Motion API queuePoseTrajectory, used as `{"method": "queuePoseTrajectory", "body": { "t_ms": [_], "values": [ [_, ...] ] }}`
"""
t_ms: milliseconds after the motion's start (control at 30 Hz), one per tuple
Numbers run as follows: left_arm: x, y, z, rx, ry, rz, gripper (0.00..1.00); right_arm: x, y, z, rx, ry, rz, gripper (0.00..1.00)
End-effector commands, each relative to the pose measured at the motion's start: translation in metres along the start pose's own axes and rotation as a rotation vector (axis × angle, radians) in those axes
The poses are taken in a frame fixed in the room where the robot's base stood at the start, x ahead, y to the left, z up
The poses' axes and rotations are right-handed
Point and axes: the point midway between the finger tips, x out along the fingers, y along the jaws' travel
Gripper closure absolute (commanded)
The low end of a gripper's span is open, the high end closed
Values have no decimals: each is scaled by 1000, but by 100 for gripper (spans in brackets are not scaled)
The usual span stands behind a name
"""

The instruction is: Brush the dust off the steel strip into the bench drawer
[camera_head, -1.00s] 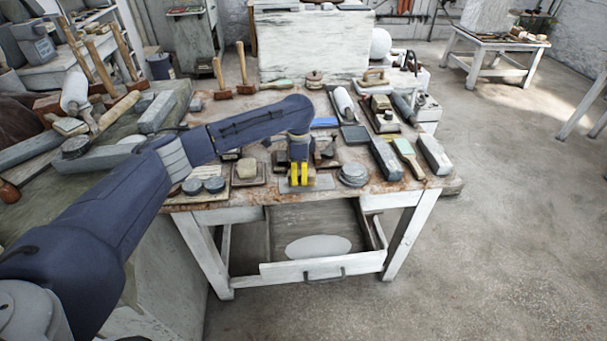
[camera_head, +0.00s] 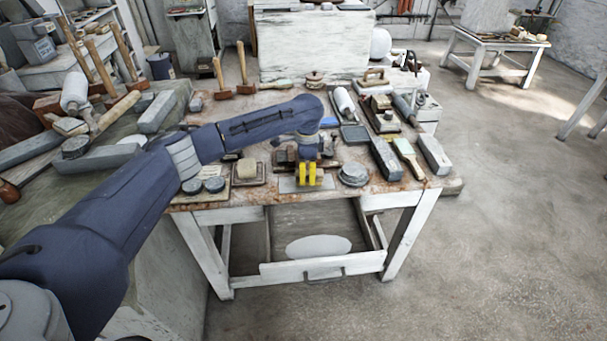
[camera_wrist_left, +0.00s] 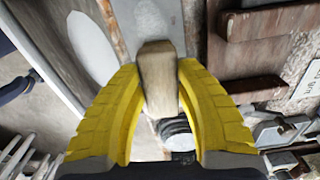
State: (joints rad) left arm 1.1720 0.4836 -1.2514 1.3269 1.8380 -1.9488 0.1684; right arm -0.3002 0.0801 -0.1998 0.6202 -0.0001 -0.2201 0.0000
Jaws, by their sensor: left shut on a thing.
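My left gripper (camera_head: 308,177) has yellow fingers and is over the front edge of the bench, above the grey steel strip (camera_head: 287,186). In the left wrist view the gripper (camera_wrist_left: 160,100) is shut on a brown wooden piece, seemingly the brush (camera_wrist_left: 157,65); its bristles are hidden. The strip (camera_wrist_left: 185,20) shows beyond it, with a paler speckled patch that may be dust. The bench drawer (camera_head: 322,266) is pulled open below the strip, with a pale oval (camera_head: 319,246) on its floor. I cannot tell whether the brush touches the strip. My right gripper is not in view.
A stack of dark round discs (camera_head: 353,175) stands just right of the strip. A small tray with a pale lump (camera_head: 247,170) and two round pots lie to its left. Grey blocks (camera_head: 386,157) and a green-handled brush (camera_head: 408,158) lie further right. Mallets stand behind.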

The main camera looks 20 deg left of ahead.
Motion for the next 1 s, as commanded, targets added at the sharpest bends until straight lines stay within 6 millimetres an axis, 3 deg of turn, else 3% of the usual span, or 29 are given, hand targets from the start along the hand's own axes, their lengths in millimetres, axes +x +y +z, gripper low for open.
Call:
{"method": "queuePoseTrajectory", "body": {
  "t_ms": [200, 467, 1000],
  "values": [
    [0, 0, -12, 1, 1, -1, 99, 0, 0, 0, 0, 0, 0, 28],
    [0, 0, -13, 0, 0, -1, 99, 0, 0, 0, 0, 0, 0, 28],
    [0, 0, 9, 0, 0, 0, 99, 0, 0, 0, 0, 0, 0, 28]
  ]
}}
